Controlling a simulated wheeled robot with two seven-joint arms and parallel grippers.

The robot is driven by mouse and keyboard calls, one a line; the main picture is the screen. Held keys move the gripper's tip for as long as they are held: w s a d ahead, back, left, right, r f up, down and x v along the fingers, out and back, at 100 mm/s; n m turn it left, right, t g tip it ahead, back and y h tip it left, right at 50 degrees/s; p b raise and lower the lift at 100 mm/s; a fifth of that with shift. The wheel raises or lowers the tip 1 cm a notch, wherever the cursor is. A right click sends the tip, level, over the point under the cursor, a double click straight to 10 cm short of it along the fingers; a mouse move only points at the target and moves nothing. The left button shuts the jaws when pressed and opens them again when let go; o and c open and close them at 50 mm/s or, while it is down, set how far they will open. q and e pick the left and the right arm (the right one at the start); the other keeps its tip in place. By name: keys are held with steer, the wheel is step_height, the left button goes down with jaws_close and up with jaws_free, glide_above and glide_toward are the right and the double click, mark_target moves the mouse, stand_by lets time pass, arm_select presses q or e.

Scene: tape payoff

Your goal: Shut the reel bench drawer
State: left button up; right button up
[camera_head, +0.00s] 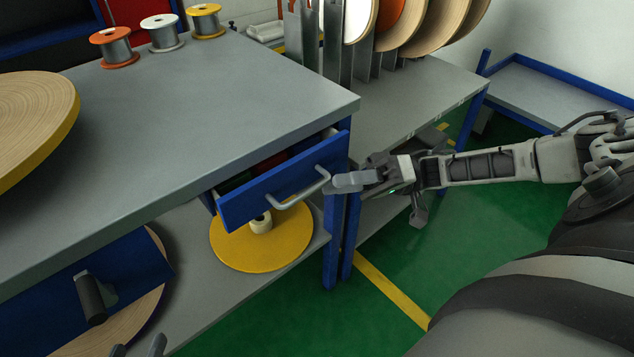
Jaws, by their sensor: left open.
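The reel bench drawer (262,192) has a blue front with a light grey bar handle (298,190). It is partly pulled out from under the grey bench top (230,85), with dark contents showing through the gap. My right gripper (345,183) is at the right end of the handle, its grey fingertips very close to it or touching; I cannot tell which. Whether its fingers are apart is unclear. My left gripper (138,348) shows only as two dark fingertips, apart, at the bottom edge. It is open, low and left of the drawer.
A yellow reel (260,255) lies on the lower shelf below the drawer. A large wooden reel (35,115) and small spools (163,34) stand on the bench top. A rack of reels (405,25) is behind. Green floor (500,235) is open to the right.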

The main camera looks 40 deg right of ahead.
mark_target(307, 172)
steer(key=x, duration=0.5)
steer(key=shift+w, duration=0.1)
arm_select(q)
steer(key=shift+r, duration=0.1)
arm_select(e)
steer(key=shift+d, duration=0.1)
jaws_close()
steer(key=shift+w+b, duration=0.4)
steer(key=shift+w, duration=1.5)
arm_select(q)
steer(key=shift+s+d+r, duration=0.15)
steer(key=shift+r, duration=0.1)
arm_select(e)
steer(key=shift+c, duration=1.1)
jaws_free()
steer(key=shift+w, duration=0.1)
arm_select(q)
steer(key=shift+f, duration=0.15)
arm_select(e)
steer(key=shift+o, duration=1.1)
